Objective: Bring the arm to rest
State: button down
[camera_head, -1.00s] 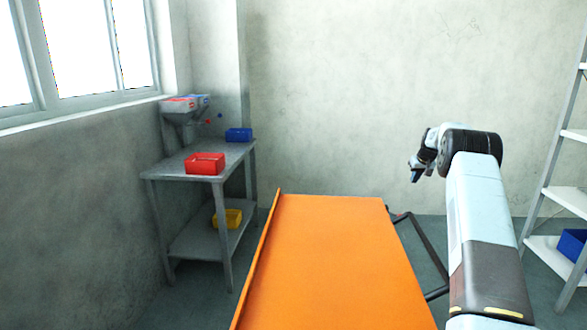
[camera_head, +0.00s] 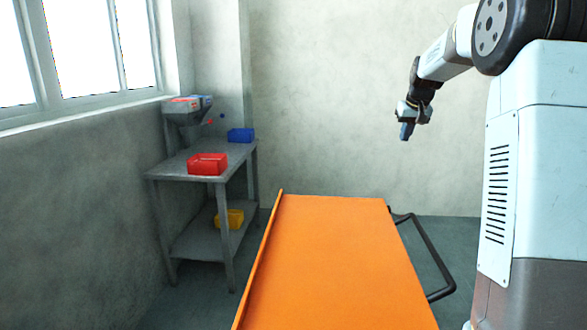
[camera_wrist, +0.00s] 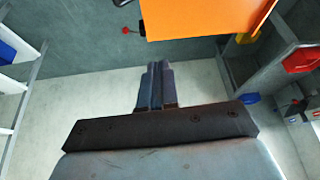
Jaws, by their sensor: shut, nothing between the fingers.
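My gripper (camera_head: 406,131) hangs in the air at the upper right of the head view, pointing down, in front of the far wall. It is higher than the orange belt (camera_head: 330,260) and to the right of its far end, touching nothing. In the wrist view my gripper (camera_wrist: 155,68) has its two fingers together with nothing between them. The orange belt (camera_wrist: 205,15) also shows at the top of the wrist view. My arm is raised and bent at the right side of the head view.
A grey metal table (camera_head: 180,170) at the left holds a red bin (camera_head: 207,164) and a blue bin (camera_head: 240,135). A yellow bin (camera_head: 229,219) is on its lower shelf. A black bar (camera_head: 440,255) sticks out beside the belt's right edge. The belt's visible surface is clear.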

jog(key=s+a+r, duration=0.2)
jog(key=s+a, duration=0.3)
jog(key=s, duration=0.8)
jog(key=s+a+r, duration=0.2)
jog(key=s+a, duration=0.2)
jog(key=s, duration=0.8)
jog(key=s+a+f, duration=0.1)
jog(key=s+f, duration=0.3)
jog(key=s, duration=0.6)
jog(key=s+a+f, duration=0.2)
jog(key=s+f, duration=0.2)
jog(key=s, duration=0.7)
jog(key=shift+s+f+t, duration=0.25)
jog(key=shift+t, duration=0.05)
jog(key=shift+a, duration=0.1)
